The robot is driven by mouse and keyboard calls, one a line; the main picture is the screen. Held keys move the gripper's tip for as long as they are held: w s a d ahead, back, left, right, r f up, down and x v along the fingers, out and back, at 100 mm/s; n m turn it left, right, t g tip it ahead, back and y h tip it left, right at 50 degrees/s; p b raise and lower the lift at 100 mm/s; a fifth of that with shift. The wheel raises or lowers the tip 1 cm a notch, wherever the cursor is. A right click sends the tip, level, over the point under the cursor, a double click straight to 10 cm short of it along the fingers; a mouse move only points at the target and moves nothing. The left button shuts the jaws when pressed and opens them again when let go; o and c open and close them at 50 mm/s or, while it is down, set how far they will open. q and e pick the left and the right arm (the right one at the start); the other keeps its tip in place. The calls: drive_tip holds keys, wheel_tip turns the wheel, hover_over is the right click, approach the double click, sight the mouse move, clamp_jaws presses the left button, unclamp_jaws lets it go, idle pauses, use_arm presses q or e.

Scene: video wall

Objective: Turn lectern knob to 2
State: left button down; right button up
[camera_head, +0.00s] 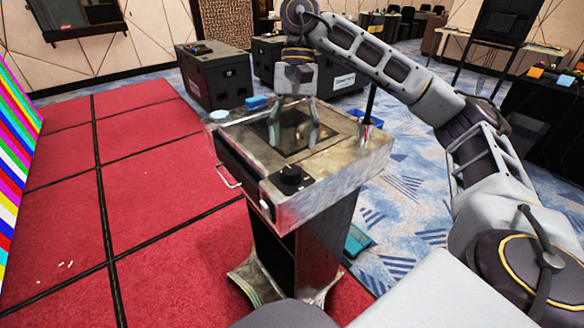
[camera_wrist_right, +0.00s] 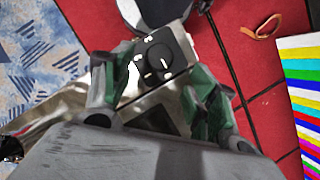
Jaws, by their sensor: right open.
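The lectern (camera_head: 345,163) has a metal top and a dark inset screen. Its black round knob (camera_head: 291,178) sits at the near corner of the top. The knob also shows in the right wrist view (camera_wrist_right: 158,61), with a white pointer line on its face and small white marks beside it that I cannot read. My right gripper (camera_head: 294,141) is open and empty, pointing down over the screen, farther back than the knob. In the wrist view its greenish fingers (camera_wrist_right: 160,84) are spread with the knob visible between and beyond them, apart from it. My left gripper is not in view.
A drawer handle (camera_head: 229,178) sticks out from the lectern's left side. A blue block (camera_head: 256,102) and a round pale-blue item (camera_head: 219,116) are at its back left edge. Black cases (camera_head: 214,78) stand behind. Red flooring (camera_head: 150,200) lies open to the left.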

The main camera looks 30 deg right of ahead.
sight(292, 169)
drive_tip(key=shift+s+a+f, duration=0.15)
drive_tip(key=shift+f, duration=0.45)
drive_tip(key=shift+b+x, duration=0.45)
drive_tip(key=shift+x, duration=2.25)
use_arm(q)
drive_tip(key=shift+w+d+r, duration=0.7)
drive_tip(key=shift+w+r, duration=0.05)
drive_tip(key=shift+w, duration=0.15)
use_arm(e)
drive_tip(key=shift+c, duration=0.2)
drive_tip(key=c, duration=1)
